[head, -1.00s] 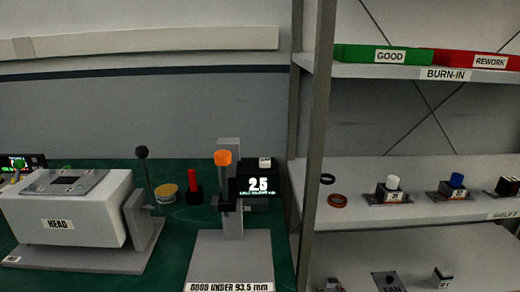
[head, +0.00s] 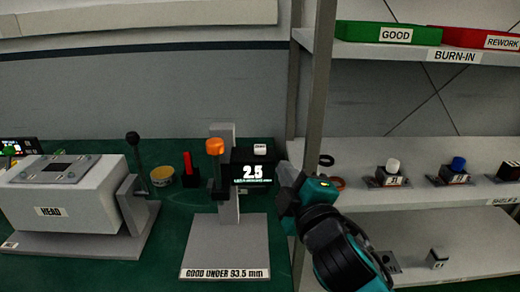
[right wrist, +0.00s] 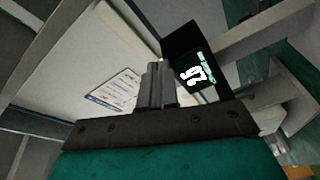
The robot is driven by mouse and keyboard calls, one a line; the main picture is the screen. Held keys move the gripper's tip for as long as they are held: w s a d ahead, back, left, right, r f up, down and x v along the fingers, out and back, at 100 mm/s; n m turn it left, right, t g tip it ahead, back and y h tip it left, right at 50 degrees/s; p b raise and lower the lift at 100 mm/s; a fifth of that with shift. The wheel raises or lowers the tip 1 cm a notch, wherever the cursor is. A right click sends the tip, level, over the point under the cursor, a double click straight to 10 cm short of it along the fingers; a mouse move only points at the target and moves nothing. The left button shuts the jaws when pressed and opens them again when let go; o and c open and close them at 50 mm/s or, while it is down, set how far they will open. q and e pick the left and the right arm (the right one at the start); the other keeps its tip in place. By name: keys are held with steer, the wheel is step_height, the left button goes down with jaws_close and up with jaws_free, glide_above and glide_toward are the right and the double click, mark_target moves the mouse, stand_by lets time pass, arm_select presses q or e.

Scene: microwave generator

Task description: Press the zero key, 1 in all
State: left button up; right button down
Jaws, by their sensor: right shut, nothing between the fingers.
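The zero key (head: 260,146) is a small pale key with dark lettering on top of the black gauge display (head: 253,172). The display reads 2.5 and stands on the gauge stand (head: 228,222). My right gripper (head: 284,178) is shut and empty, just right of the display and lower than the key, with no contact visible. In the right wrist view its closed fingers (right wrist: 158,80) point toward the left side of the display (right wrist: 195,72). I cannot make out the key there. My left gripper is out of view.
An orange-knobbed post (head: 216,147) stands left of the display. A shelf post (head: 318,100) rises close behind my right arm, with shelves to the right. A red block (head: 188,168), a yellow tub (head: 162,176) and the HEAD machine (head: 70,200) are at left.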

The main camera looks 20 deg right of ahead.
steer(key=a+r+n+t+y, duration=0.2)
steer(key=a+r+n+y, duration=0.2)
steer(key=r+n+y, duration=0.3)
steer(key=a+r+n+t+y, duration=0.2)
steer(key=a+r+n+y, duration=0.25)
steer(key=r+n, duration=0.4)
steer(key=s+a+r+n+g+y, duration=0.25)
steer(key=a+n+g+y, duration=0.4)
steer(key=n, duration=0.75)
steer(key=n+g+h, duration=0.7)
steer(key=n+h, duration=0.8)
steer(key=n, duration=0.9)
glide_above(264, 148)
step_height(264, 148, down, 3)
